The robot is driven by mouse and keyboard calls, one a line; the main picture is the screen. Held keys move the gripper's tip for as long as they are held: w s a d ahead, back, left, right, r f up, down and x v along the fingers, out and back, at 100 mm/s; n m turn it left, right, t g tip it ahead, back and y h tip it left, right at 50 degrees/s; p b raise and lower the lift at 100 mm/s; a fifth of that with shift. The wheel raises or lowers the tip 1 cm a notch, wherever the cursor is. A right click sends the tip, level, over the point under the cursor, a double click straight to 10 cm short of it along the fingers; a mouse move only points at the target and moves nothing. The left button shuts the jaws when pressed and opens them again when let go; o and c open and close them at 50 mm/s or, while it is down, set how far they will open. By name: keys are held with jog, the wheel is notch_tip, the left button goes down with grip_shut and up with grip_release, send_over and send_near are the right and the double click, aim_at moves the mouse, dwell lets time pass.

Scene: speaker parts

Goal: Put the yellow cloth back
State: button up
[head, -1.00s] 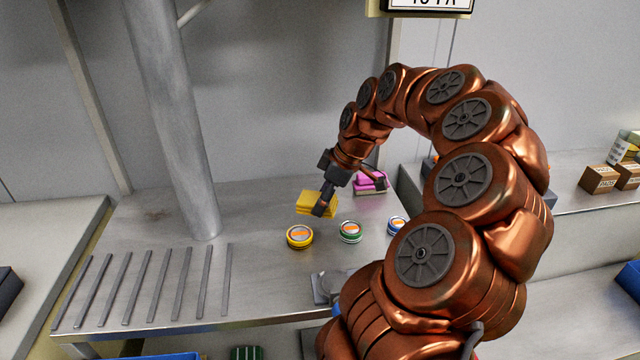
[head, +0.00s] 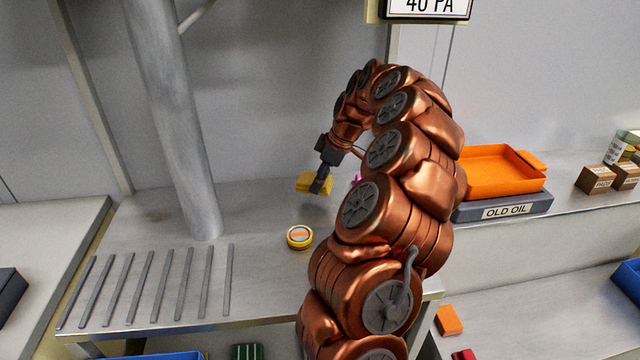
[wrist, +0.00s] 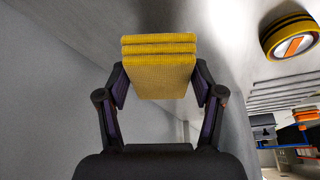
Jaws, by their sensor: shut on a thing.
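The yellow cloth (head: 311,183) is a folded, layered block, and my gripper (head: 322,183) is shut on it. In the wrist view the cloth (wrist: 158,68) sits between the two dark fingers of my gripper (wrist: 158,90), gripped from both sides. In the head view the cloth appears a little above the metal table (head: 262,205), near its back; its exact height is hard to tell. A pink thing (head: 356,179) shows only as a sliver behind my arm.
A round yellow tin (head: 299,237) stands on the table in front of the cloth; the tin (wrist: 290,37) is also in the wrist view. Metal slats (head: 150,287) lie at left beside a thick post (head: 172,120). An orange tray (head: 502,172) stands at right on the "OLD OIL" base (head: 503,206).

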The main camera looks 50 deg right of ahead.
jog(key=shift+w+d, duration=0.5)
jog(key=shift+f, duration=0.15)
jog(key=shift+f+p, duration=0.35)
jog(key=shift+f, duration=1.1)
jog(key=shift+f, duration=0.1)
jog(key=shift+f+b, duration=0.35)
jog(key=shift+b, duration=0.2)
jog(key=o, duration=1.1)
